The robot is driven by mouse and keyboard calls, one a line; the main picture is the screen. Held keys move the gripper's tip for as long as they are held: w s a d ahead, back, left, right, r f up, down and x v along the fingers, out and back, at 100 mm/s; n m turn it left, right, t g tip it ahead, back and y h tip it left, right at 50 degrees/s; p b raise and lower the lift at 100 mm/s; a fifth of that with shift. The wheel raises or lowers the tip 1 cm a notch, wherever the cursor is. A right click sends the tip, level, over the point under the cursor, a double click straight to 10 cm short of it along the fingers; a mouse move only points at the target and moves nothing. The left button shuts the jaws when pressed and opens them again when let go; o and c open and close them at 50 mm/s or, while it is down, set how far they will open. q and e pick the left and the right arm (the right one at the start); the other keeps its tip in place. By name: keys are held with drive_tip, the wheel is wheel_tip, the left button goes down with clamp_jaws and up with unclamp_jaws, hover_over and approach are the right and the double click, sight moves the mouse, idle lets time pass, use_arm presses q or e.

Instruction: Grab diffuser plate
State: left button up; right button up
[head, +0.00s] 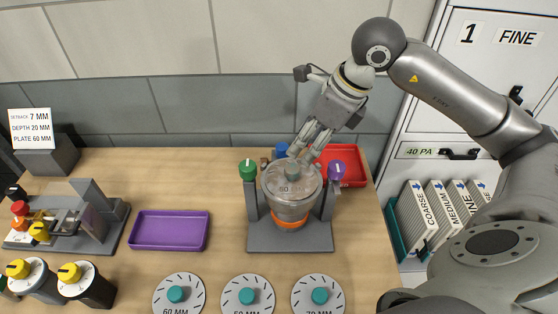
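A round, pale plate (305,186) marked "50" with a small grey-green knob lies on top of the glass burner body in the grey stand (290,239). My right gripper (304,155) comes down from above right, with its fingertips at or just above this plate's knob. Whether the fingers are closed on the knob is unclear. Three white discs with teal knobs lie along the front edge: one marked 60 MM (180,299), one in the middle that seems to read 50 MM (249,297), and one marked 70 MM (319,297). My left gripper is out of view.
A card (32,122) at left reads setback 7 MM, depth 20 MM, plate 60 MM. An empty purple tray (169,247) lies left of the stand. A red tray (353,178) is behind it. Green (248,169) and purple (337,169) knobs top the stand's posts.

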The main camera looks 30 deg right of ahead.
sight(292, 168)
drive_tip(key=f, duration=0.1)
drive_tip(key=a+f, duration=0.1)
drive_tip(key=f, duration=0.1)
drive_tip(key=shift+f+p, duration=0.15)
drive_tip(key=shift+p, duration=0.25)
drive_tip(key=shift+w+f, duration=0.1)
drive_tip(key=shift+f, duration=0.25)
drive_tip(key=shift+w+a+f, duration=0.1)
drive_tip(key=shift+w+f, duration=0.15)
drive_tip(key=p+x, duration=0.2)
drive_tip(key=x, duration=0.2)
drive_tip(key=shift+f+p, duration=0.1)
drive_tip(key=shift+p, duration=0.25)
drive_tip(key=shift+w+f, duration=0.15)
drive_tip(key=shift+f, duration=0.15)
drive_tip(key=shift+w+f, duration=0.1)
drive_tip(key=shift+f, duration=0.05)
drive_tip(key=shift+c, duration=0.2)
drive_tip(key=c, duration=0.5)
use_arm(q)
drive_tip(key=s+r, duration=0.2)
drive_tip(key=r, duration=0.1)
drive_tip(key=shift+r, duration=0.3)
use_arm(e)
clamp_jaws()
